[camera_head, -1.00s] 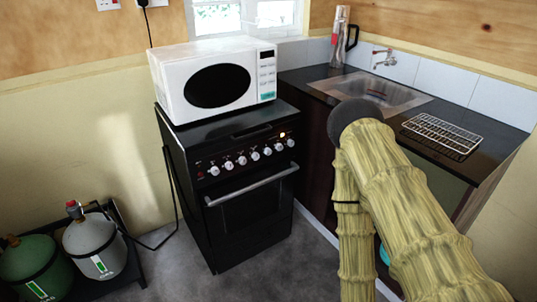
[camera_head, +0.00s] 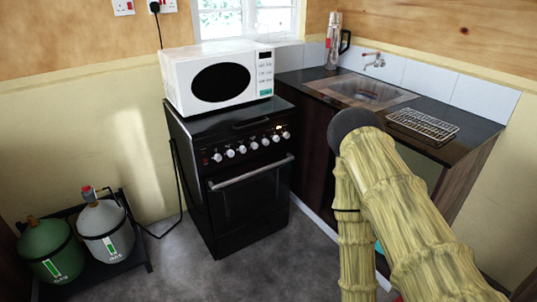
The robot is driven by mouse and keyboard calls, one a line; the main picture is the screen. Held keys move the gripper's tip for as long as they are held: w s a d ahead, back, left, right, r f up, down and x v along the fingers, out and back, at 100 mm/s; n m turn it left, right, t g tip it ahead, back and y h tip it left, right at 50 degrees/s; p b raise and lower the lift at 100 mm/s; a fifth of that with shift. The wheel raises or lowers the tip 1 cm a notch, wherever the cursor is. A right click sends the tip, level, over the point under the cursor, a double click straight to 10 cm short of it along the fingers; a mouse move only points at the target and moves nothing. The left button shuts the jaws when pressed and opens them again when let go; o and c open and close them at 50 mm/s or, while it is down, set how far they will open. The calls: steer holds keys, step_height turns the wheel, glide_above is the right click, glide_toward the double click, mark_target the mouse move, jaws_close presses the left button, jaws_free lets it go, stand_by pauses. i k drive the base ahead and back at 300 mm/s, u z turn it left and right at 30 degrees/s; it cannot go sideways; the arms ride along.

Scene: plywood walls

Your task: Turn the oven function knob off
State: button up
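The black oven (camera_head: 240,190) stands against the wall, left of the sink counter, with a silver door handle (camera_head: 252,172). A row of several white knobs (camera_head: 254,146) runs along its front panel. Which knob sets the oven function, and how each is turned, is too small to tell. My arm, in a bamboo-like cover, fills the lower right, well apart from the oven. My gripper is not visible.
A white microwave (camera_head: 218,77) sits on the oven. A sink (camera_head: 362,92) and a wire rack (camera_head: 422,125) are on the right counter (camera_head: 478,140). A green gas bottle (camera_head: 50,253) and a grey one (camera_head: 104,230) stand at lower left. Grey floor (camera_head: 205,275) before the oven is clear.

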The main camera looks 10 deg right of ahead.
mark_target(264, 141)
steer(key=u, duration=0.2)
steer(key=i, duration=0.95)
